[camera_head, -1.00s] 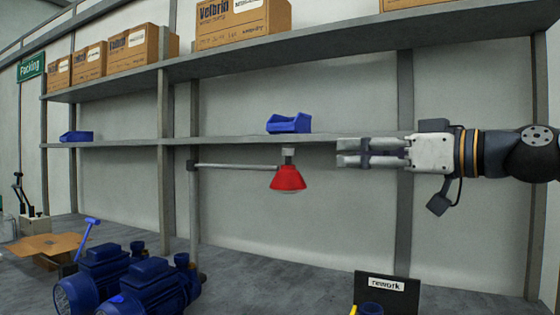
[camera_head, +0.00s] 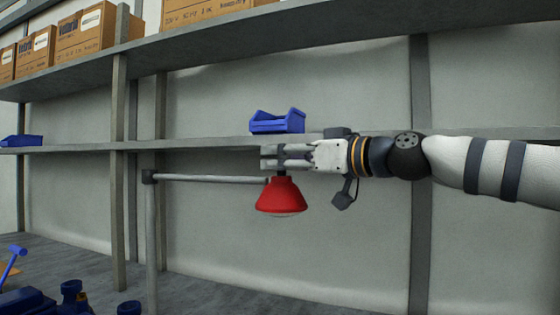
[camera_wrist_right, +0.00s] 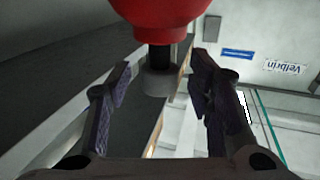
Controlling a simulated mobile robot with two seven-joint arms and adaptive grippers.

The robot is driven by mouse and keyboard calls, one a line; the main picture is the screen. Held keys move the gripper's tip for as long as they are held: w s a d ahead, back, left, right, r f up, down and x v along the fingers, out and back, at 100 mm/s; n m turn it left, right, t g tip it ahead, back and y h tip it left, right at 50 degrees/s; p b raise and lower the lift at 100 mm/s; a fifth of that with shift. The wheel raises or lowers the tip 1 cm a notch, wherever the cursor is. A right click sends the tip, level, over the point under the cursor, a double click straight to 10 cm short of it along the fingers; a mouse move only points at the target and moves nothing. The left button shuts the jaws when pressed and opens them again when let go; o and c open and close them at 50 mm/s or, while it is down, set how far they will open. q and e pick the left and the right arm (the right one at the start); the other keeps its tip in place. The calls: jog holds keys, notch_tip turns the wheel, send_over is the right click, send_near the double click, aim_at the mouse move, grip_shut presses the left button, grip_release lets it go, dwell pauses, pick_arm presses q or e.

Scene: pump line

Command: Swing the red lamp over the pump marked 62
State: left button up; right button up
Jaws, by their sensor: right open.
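The red lamp (camera_head: 281,195) hangs at the end of a grey swing arm (camera_head: 210,179) on a post (camera_head: 151,240). My right gripper (camera_head: 270,158) is at the lamp's neck, just above the red shade. In the right wrist view, the red shade (camera_wrist_right: 162,12) is at the top, and its dark neck and grey cap (camera_wrist_right: 160,80) lie between the open fingers of the gripper (camera_wrist_right: 160,95). The fingers do not appear to touch it. Blue pumps (camera_head: 70,296) show only partly at the lower left; no number 62 is readable. My left gripper is not in view.
A shelf (camera_head: 220,144) runs just behind the gripper, with a blue bin (camera_head: 277,121) on it above the lamp. Cardboard boxes (camera_head: 85,32) stand on the upper shelf. The bench (camera_head: 215,292) below the lamp looks clear.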

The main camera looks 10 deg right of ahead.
jog(key=shift+w+a, duration=0.35)
jog(key=shift+w, duration=0.1)
jog(key=shift+r, duration=0.1)
grip_shut()
